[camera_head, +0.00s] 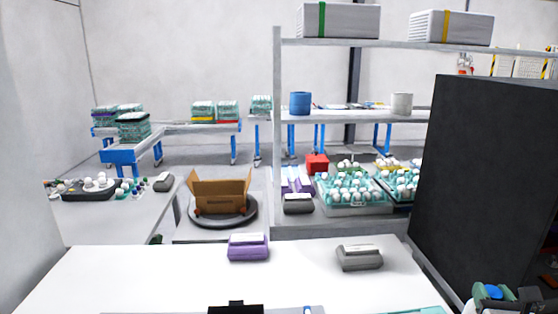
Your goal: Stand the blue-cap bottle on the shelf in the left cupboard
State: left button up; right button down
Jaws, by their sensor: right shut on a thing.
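My right gripper (508,297) is at the bottom right corner, partly cut off by the frame edge. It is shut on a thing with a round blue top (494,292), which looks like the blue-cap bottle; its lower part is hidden. A tall dark cabinet-like panel (485,170) stands just beyond the gripper on the right. I cannot tell whether it belongs to the left cupboard, and no cupboard shelf shows clearly. My left gripper is not in view.
A white table (180,278) lies in front, with a purple egg carton (248,247) and a grey egg carton (359,257) on it. Behind are an open cardboard box (220,192), a rack with teal egg trays (355,190), and a blue container (300,103). The table's left part is clear.

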jog(key=s+a+f+n+y, duration=0.1)
jog(key=s+a, duration=0.3)
jog(key=a, duration=0.4)
jog(key=s+a+f+y, duration=0.1)
jog(key=s+a+f, duration=0.2)
jog(key=s+a, duration=0.2)
jog(key=s+a+f+n+y, duration=0.1)
jog(key=s+a+f+y, duration=0.1)
jog(key=a, duration=0.8)
jog(key=shift+s+a+f+n, duration=0.3)
jog(key=shift+s+f, duration=0.25)
jog(key=shift+s, duration=0.7)
